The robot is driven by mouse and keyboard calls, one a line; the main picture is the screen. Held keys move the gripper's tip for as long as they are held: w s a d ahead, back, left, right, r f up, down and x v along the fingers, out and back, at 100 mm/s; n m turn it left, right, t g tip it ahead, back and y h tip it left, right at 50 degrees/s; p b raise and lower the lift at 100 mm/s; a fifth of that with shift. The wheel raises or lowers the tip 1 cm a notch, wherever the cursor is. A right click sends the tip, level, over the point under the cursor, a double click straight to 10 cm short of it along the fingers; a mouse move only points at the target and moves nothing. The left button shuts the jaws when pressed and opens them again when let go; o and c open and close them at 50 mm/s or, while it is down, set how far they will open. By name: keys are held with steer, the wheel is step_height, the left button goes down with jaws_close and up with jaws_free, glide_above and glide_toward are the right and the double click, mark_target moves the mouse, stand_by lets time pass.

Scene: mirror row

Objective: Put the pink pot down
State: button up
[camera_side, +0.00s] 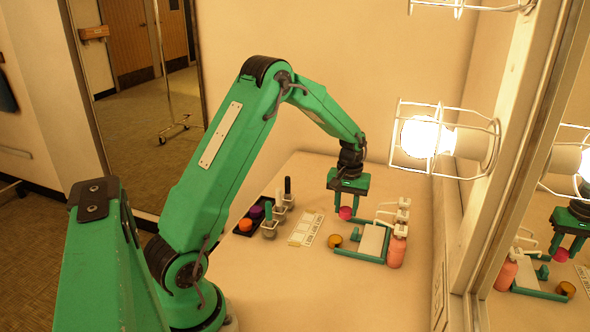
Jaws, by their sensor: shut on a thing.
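The pink pot (345,212) is a small round pink thing between the fingertips of my gripper (345,208). My gripper is green, points down and is shut on the pot. The pot is near the left end of a green-edged tray (372,254); I cannot tell whether it touches anything below. The mirror at the right also shows my gripper and the pink pot.
A yellow pot (335,241) stands by the tray's left edge. Pink bottles with white pumps (397,250) stand at its right. A patterned card (307,229) lies between. The front table is clear. A caged lamp (425,137) juts out.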

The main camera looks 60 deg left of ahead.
mark_target(346, 210)
steer(key=shift+f, duration=1.9)
steer(key=o, duration=0.9)
steer(key=shift+f, duration=0.1)
steer(key=shift+o, duration=0.2)
step_height(346, 210, up, 12)
steer(key=shift+r, duration=0.15)
